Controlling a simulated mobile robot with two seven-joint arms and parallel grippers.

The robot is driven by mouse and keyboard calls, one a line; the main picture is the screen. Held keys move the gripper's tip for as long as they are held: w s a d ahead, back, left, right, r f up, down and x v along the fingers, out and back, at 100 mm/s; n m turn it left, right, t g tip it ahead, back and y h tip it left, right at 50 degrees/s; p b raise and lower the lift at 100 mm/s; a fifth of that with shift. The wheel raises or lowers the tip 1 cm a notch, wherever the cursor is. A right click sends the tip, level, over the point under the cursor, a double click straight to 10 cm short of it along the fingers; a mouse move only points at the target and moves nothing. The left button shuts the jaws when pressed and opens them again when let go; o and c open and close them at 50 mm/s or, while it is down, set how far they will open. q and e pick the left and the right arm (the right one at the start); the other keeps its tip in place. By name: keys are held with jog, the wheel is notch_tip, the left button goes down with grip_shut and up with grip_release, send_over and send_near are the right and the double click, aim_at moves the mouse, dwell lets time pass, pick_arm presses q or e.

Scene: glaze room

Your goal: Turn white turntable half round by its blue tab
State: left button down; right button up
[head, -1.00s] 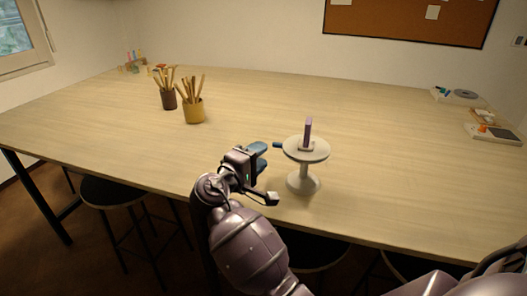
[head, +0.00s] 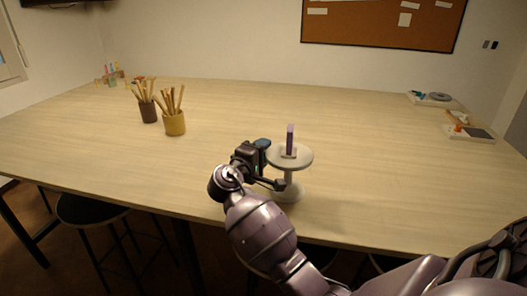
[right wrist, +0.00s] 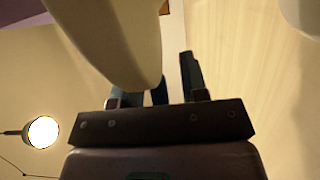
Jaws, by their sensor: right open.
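The white turntable (head: 303,160) stands on the table near its front edge, with a round top on a stem and a wide foot. An upright purple block on a pale base (head: 290,140) stands on its top. My right gripper (head: 264,146) is open at the left rim of the top, its dark teal fingers close to it. The blue tab cannot be told apart from the fingers in the head view. In the right wrist view a large pale shape covers much of the fingers (right wrist: 165,82), so contact with the tab cannot be judged. My left gripper is out of view.
A yellow cup (head: 174,125) and a dark brown cup (head: 148,113) with wooden tools stand to the left. Trays with small items (head: 468,132) lie at the far right. The table (head: 370,170) is clear right of the turntable. Stools stand below the front edge.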

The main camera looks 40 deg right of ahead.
jog(key=shift+d, duration=0.15)
grip_shut()
dwell(0.5)
